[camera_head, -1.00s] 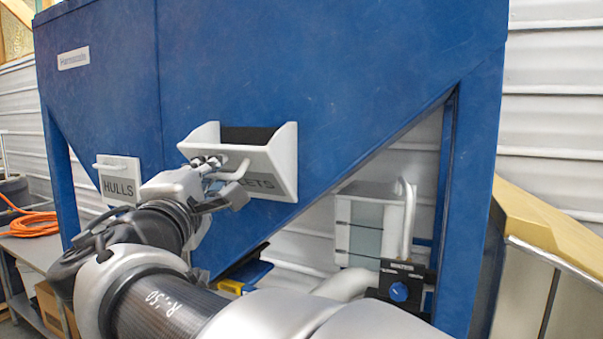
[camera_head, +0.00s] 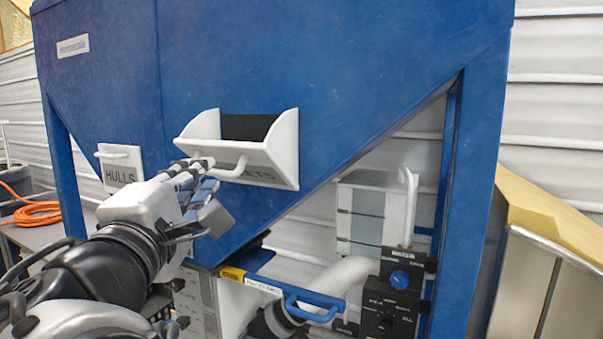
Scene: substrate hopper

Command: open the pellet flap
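The white pellet flap (camera_head: 272,170), its lettering partly covered, is tilted outward from the blue hopper, with side cheeks and a dark opening above it. Its white bar handle (camera_head: 233,172) sticks out toward me at the front left. My gripper (camera_head: 194,165) is at the left end of this handle and overlaps it in the picture. Whether the fingers touch the handle or are closed around it cannot be made out. My gripper hides the flap's lower left part.
The HULLS flap (camera_head: 120,169) sits flat on the hopper at left. Below right are a blue-handled slide (camera_head: 300,303), a pale pipe (camera_head: 335,283), a black control box with a blue knob (camera_head: 400,279) and a clear-windowed container (camera_head: 368,215). A hopper leg (camera_head: 447,200) stands at right.

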